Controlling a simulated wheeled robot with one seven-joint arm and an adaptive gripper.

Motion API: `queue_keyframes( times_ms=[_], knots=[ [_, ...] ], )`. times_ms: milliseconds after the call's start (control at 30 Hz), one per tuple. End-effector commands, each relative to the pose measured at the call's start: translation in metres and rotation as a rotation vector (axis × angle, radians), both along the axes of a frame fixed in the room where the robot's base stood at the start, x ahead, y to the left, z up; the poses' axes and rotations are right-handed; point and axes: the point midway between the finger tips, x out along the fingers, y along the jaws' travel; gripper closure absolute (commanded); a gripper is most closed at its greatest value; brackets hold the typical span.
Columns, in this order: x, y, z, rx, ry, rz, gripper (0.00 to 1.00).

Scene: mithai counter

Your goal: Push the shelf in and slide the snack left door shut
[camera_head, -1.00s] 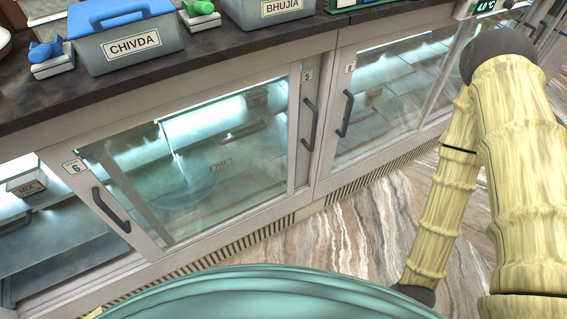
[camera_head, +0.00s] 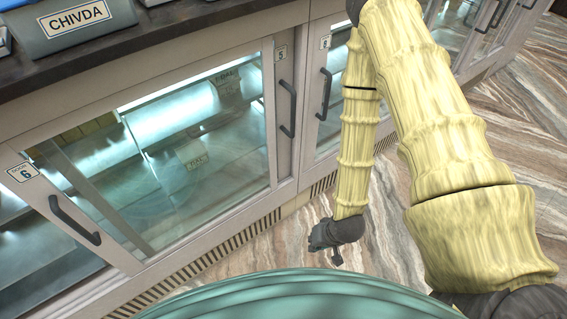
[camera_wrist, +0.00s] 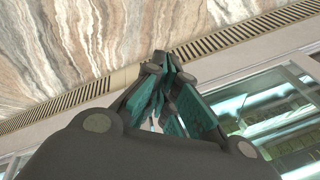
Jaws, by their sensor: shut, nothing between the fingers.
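The snack cabinet's left door (camera_head: 130,262), numbered 6, has a dark bar handle (camera_head: 75,220) near its left edge. It stands slid right, overlapping the door numbered 5, whose handle (camera_head: 287,108) is at the right. Left of door 6 the cabinet front is open. A dark shelf (camera_head: 40,272) shows in that opening, cut by the picture edge; I cannot tell how far out it is. My gripper (camera_head: 336,258) hangs low over the floor, right of and apart from the doors. In the wrist view my gripper (camera_wrist: 160,82) has its teal-padded fingers together, holding nothing.
A grey CHIVDA box (camera_head: 80,28) stands on the dark counter (camera_head: 165,45) above the doors. Another cabinet with a handle (camera_head: 323,95) continues to the right. A slatted grille (camera_head: 225,245) runs along the base. The striped floor (camera_head: 285,243) in front is clear.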

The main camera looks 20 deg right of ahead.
Motion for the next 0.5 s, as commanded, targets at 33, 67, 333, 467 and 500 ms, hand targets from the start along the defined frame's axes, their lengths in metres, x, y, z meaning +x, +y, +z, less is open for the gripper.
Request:
queue_keyframes(
  times_ms=[33,67,333,467,500],
  knots=[
    [0.017,0.001,-0.018,0.034,-0.034,-0.033,1.00],
    [0.026,0.001,-0.021,0.056,-0.052,-0.051,1.00],
    [0.107,0.001,-0.041,0.257,-0.211,-0.197,1.00],
    [0.142,-0.002,-0.044,0.361,-0.283,-0.259,1.00],
    [0.153,-0.003,-0.045,0.394,-0.304,-0.275,1.00]
  ],
)
